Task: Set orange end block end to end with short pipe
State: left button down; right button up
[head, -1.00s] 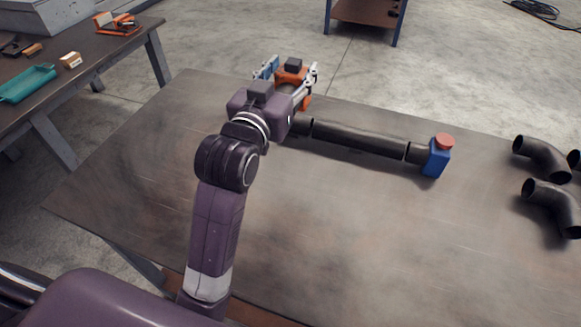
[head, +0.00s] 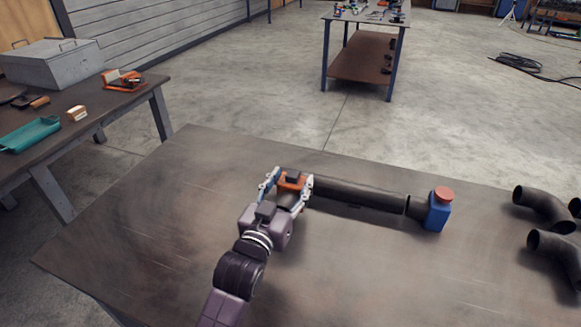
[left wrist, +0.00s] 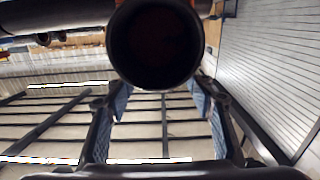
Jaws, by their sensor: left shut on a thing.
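The orange end block (head: 292,181) is between the fingers of my left gripper (head: 290,184), which is shut on it. In the left wrist view the round mouth of a dark pipe stub (left wrist: 155,48) faces the camera, with a bit of orange above it. The short pipe (head: 360,196) is dark and lies on the table, running right from beside the gripper's right finger. That finger partly hides its left end, so I cannot tell whether the orange block touches it. A blue end block (head: 437,214) with a red top stands at the pipe's right end. My right gripper is not in view.
Dark elbow pipes (head: 543,207) lie at the right of the table (head: 150,225). The table's left and front areas are clear. A side bench (head: 60,128) with a teal tray and a grey box stands at the left. Another bench (head: 366,57) stands behind.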

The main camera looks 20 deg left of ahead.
aim_at(290, 196)
pick_arm(q)
jog(key=shift+f, duration=1.9)
jog(key=shift+f, duration=0.1)
jog(key=c, duration=1.3)
grip_release()
jog(key=shift+f, duration=0.4)
jog(key=o, duration=0.4)
jog(key=shift+s, duration=0.1)
jog(key=shift+r, duration=0.15)
